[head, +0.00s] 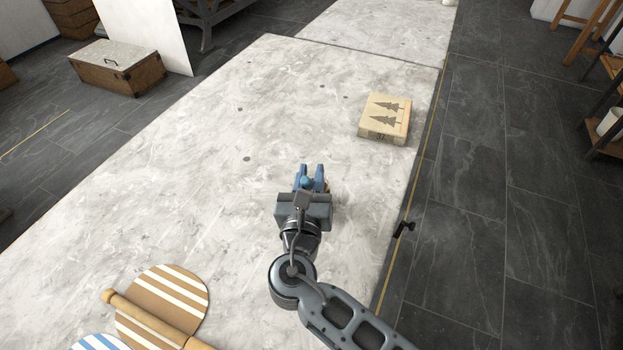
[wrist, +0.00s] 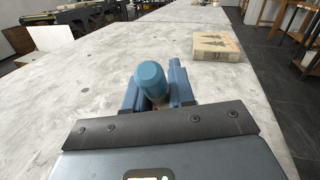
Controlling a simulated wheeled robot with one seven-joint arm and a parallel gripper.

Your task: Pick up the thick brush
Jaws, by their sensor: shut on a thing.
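My gripper (head: 311,172) is over the pale worktable (head: 200,190), its blue fingers pointing away toward the far end. It is shut on the thick brush (head: 307,183), of which a blue rounded end shows between the fingers. In the wrist view the brush (wrist: 150,78) stands between the two fingers, its blue end up and toward the camera. Its lower part and bristles are hidden by my gripper. I cannot tell whether it touches the table.
A light box with tree shapes (head: 385,119) sits on the table ahead and to the right. Striped round boards (head: 165,290) and a wooden rolling pin (head: 150,318) lie at the near left. The table is clear around my gripper. A wooden chest (head: 118,67) stands on the floor at the far left.

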